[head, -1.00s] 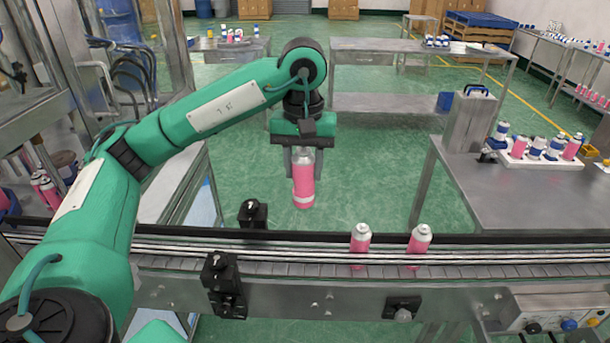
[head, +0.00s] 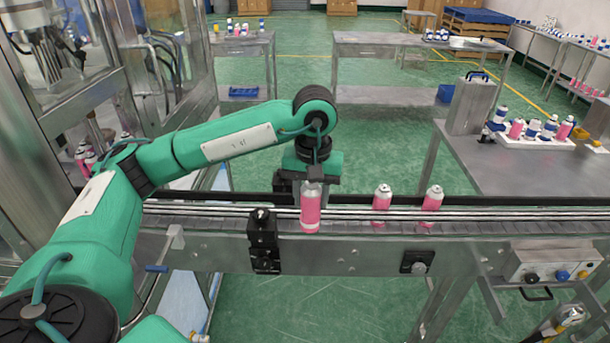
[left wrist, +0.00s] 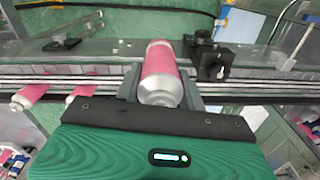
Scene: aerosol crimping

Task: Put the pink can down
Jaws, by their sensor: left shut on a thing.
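My left gripper (head: 311,185) is shut on a pink can (head: 311,213) with a silver top, over the conveyor (head: 350,225). The can is upright in the head view; I cannot tell whether its base touches the belt. In the left wrist view the same can (left wrist: 161,72) sits between the fingers of my left gripper (left wrist: 160,85). Two more pink cans, one nearer (head: 381,205) and one farther right (head: 431,207), stand on the conveyor to the right of the held can. My right gripper is not in view.
A black sensor block (head: 263,240) is mounted on the conveyor's front side, left of the held can. Steel rails run along the belt. A table (head: 500,175) at right bears a white rack (head: 540,141) of cans. A control box (head: 550,265) hangs at front right.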

